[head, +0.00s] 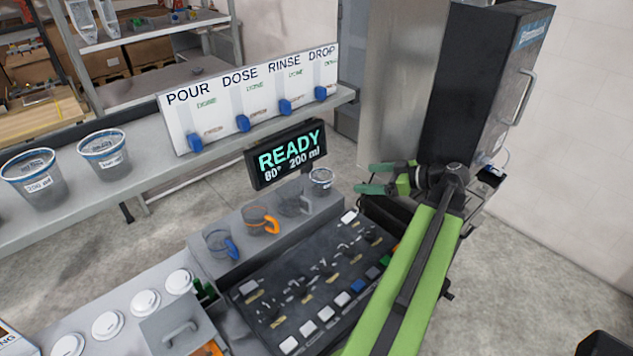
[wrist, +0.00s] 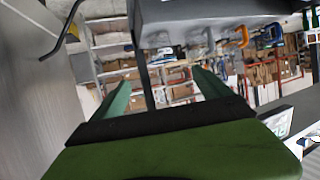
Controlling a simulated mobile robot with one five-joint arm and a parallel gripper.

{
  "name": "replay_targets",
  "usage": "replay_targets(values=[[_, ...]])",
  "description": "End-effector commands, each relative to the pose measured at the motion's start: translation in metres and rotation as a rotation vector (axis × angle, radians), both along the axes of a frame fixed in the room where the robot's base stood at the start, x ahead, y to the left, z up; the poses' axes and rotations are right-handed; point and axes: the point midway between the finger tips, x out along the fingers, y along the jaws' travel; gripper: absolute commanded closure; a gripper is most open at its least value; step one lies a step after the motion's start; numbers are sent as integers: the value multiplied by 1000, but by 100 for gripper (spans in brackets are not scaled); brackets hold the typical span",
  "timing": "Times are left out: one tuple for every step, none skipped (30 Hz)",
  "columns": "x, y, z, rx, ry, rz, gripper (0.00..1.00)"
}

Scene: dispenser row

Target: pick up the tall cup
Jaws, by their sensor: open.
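A row of cups stands on the grey ledge (head: 235,262) behind the button panel. They are a clear cup with a blue handle (head: 220,243), one with an orange handle (head: 259,220), a greyish cup (head: 293,203) and a small cup with a white band (head: 321,181). I cannot tell from their heights which is the tall cup. My gripper (head: 363,178) is open, with nothing seen between its green fingers, to the right of the banded cup. In the wrist view its fingers (wrist: 160,80) are spread apart; an orange handle (wrist: 243,36) shows at upper right.
A dark display reading READY (head: 287,155) stands behind the cups. The button panel (head: 315,290) lies in front of them. A tall black cabinet (head: 480,85) stands close behind my gripper. Larger tubs (head: 104,152) sit on the left shelf, and white lids (head: 146,303) at lower left.

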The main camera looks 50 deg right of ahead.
Motion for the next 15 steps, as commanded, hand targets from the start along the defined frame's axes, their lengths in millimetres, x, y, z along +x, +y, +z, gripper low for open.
replay_targets(values=[[6, 2, -5, 0, 0, 2, 12], [11, 4, -8, -1, 0, 4, 12], [19, 6, -13, -1, 1, 4, 12], [26, 8, -16, 1, 1, 5, 12], [33, 10, -20, 0, 1, 4, 12], [42, 12, -24, 1, 1, 5, 12], [49, 14, -27, 1, 1, 5, 12], [56, 16, -30, 0, 1, 4, 12], [65, 19, -33, 0, 1, 5, 12], [72, 20, -36, 0, 1, 4, 12], [78, 21, -39, 1, 1, 4, 12], [85, 23, -41, 1, 1, 4, 12], [90, 24, -43, 1, 1, 3, 12], [95, 26, -45, 1, 1, 3, 12], [100, 27, -46, 0, 1, 3, 12]])
